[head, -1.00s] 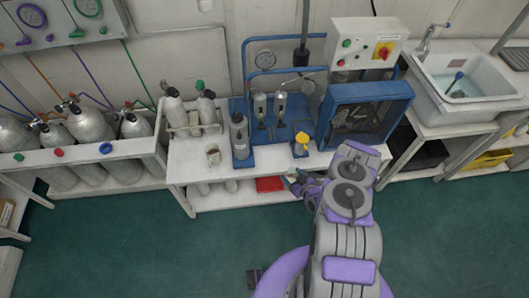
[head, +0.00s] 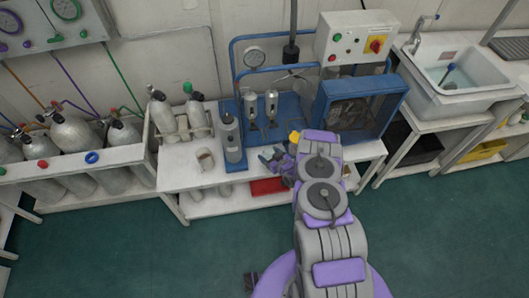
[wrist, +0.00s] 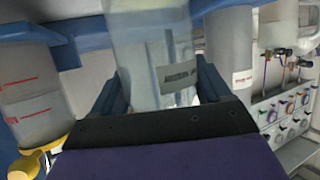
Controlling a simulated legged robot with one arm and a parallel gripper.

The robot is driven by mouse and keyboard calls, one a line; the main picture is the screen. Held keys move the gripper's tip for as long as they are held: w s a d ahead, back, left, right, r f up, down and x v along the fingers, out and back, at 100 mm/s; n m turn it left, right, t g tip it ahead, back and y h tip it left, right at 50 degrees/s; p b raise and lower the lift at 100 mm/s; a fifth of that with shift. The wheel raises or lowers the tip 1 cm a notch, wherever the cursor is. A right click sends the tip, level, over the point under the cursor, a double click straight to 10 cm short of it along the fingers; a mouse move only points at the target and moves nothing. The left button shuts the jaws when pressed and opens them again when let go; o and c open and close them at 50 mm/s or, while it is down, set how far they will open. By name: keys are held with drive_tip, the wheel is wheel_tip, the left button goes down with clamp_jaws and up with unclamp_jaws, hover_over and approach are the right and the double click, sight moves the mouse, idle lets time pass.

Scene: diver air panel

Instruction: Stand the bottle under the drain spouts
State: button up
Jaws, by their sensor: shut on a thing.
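My gripper (head: 270,158) is at the front edge of the bench, left of the yellow-topped item, with its fingers towards the blue stand. In the wrist view its dark fingers (wrist: 161,92) are shut on a pale translucent bottle (wrist: 172,55) with a grey label. The bottle looks roughly upright; its top is cut off by the frame and its lower end is hidden by my gripper. In the head view the bottle is not clearly visible.
A grey cylinder (head: 230,137) stands left of my gripper. A yellow-topped item (head: 294,136) is close on the right, beside my arm. A blue framed unit (head: 358,108) stands further right.

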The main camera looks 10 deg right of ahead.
sight(267, 152)
drive_tip(key=shift+w+d, duration=0.1)
drive_tip(key=shift+w, duration=0.35)
drive_tip(key=shift+w+a+b, duration=0.25)
drive_tip(key=shift+w+a, duration=0.1)
drive_tip(key=shift+w, duration=0.3)
drive_tip(key=shift+w+a+b, duration=0.25)
drive_tip(key=shift+w+a, duration=0.1)
drive_tip(key=shift+w, duration=0.25)
drive_tip(key=shift+w+a+f, duration=0.2)
drive_tip(key=shift+f, duration=0.05)
drive_tip(key=shift+f+b, duration=0.35)
drive_tip(key=shift+f, duration=0.15)
drive_tip(key=shift+d, duration=0.15)
drive_tip(key=o, duration=0.8)
drive_tip(key=shift+d, duration=0.1)
drive_tip(key=shift+o, duration=1.2)
drive_tip(key=shift+a, duration=0.2)
